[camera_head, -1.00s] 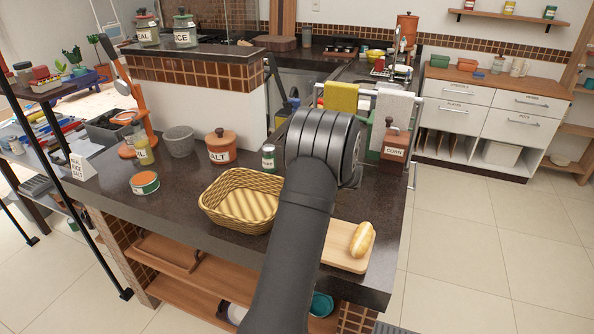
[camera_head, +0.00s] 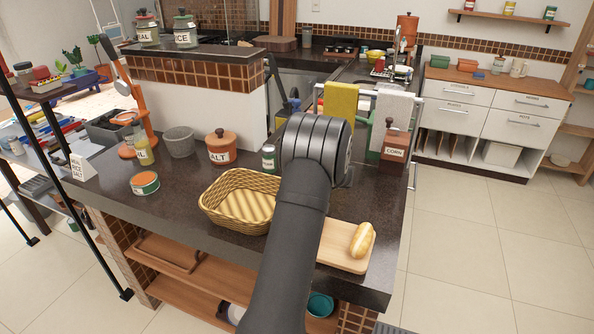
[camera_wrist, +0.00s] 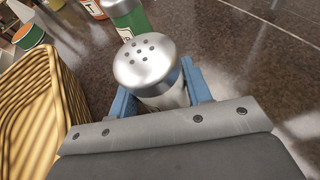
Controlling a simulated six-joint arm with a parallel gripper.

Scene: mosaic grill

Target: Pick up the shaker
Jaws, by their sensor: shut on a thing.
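The shaker (camera_wrist: 147,68) shows in the wrist view with its domed, perforated silver top facing the camera. My gripper (camera_wrist: 160,92) has its blue fingers on both sides of the shaker's body and is shut on it. Most of the shaker's body is hidden below its top and behind the gripper's grey edge. In the head view my own arm hides both the gripper's fingers and the shaker. I cannot tell whether the shaker touches the counter.
A wicker basket (camera_head: 212,213) stands left of my arm, close to the gripper in the wrist view. A green-labelled jar (camera_head: 269,158) stands just behind.

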